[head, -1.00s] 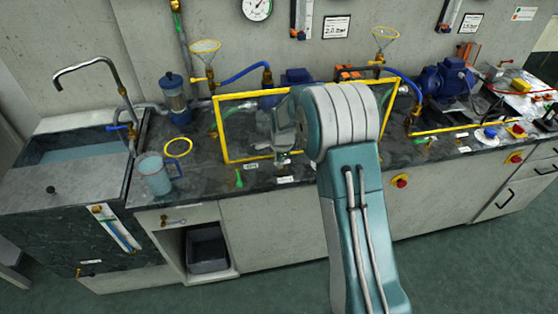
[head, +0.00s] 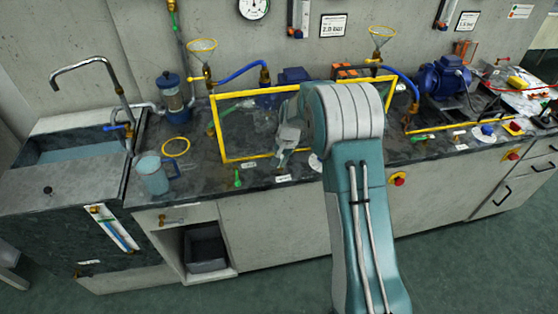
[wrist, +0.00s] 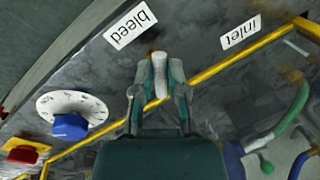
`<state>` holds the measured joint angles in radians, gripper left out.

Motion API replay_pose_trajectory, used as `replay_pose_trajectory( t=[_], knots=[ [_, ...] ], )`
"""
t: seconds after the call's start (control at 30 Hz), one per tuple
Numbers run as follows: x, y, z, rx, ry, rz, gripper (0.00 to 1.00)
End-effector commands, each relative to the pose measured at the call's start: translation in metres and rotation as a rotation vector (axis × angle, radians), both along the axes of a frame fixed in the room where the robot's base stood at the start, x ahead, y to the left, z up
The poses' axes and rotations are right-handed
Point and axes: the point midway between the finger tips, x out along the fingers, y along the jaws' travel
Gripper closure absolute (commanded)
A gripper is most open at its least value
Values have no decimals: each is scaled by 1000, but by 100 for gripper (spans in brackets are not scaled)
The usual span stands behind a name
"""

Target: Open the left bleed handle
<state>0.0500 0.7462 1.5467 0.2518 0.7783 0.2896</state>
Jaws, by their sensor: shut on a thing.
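The bleed handle (wrist: 159,63) shows in the wrist view as a pale grey piece between my fingers, with a bit of brass beside it. The white "bleed" label (wrist: 130,27) lies close by on the bench. In the head view my gripper (head: 281,158) reaches down at the front bar of the left yellow frame (head: 222,133), just behind the bleed label (head: 283,178). The handle itself is too small to make out there.
A white dial with a blue knob (wrist: 68,125) and a red-yellow switch (wrist: 22,150) sit to one side. The inlet label (wrist: 240,34) and a green handle (wrist: 267,165) are on the other. A jug (head: 153,175) and sink (head: 75,150) are left.

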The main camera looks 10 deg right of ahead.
Motion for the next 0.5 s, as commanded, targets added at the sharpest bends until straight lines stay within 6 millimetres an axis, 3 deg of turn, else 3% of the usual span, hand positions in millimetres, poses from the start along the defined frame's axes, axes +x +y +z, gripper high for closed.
replay_pose_trajectory(
  t=[0.5],
  knots=[
    [4,-5,3,-2,-12,404,100]
  ],
)
